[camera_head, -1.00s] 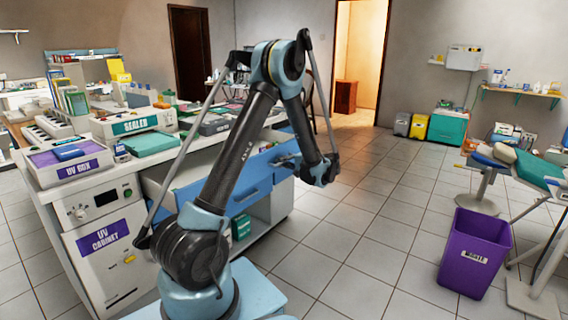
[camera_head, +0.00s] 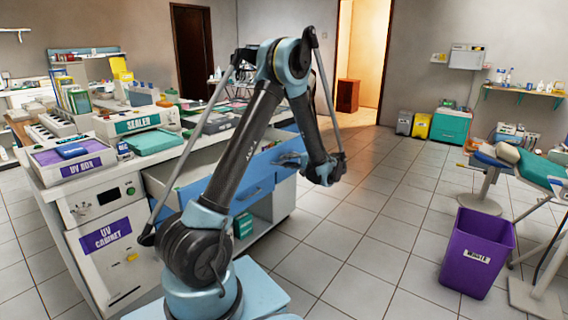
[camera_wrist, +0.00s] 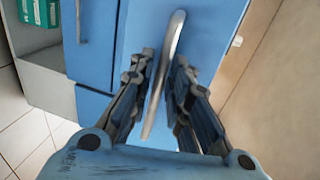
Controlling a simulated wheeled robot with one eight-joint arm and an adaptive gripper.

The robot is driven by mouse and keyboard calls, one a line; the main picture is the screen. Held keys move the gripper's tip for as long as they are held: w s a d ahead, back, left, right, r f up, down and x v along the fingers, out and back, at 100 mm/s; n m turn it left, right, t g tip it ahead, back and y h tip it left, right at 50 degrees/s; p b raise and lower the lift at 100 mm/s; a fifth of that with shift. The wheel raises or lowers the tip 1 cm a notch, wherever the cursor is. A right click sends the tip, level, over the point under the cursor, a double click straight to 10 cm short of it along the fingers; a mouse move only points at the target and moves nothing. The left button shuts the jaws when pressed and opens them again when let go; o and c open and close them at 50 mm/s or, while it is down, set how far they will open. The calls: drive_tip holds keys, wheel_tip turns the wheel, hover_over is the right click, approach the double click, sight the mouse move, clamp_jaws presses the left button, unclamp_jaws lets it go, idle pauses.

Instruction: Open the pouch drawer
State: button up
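A blue drawer front (camera_head: 250,190) with a metal handle is on the white counter unit in the head view. A pale open space (camera_head: 160,178) shows behind the blue front, so a drawer there stands partly out. No pouch label can be read.
A UV cabinet (camera_head: 105,240) stands at the left, with a UV box (camera_head: 80,160) and sealer (camera_head: 135,122) on the counter. An open shelf with green boxes (camera_head: 243,224) is below. A purple bin (camera_head: 476,255) stands right; tiled floor (camera_head: 375,230) between is clear.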

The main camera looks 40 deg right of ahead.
drive_tip(key=v, duration=1)
drive_tip(key=shift+s, duration=0.25)
drive_tip(key=shift+s, duration=0.1)
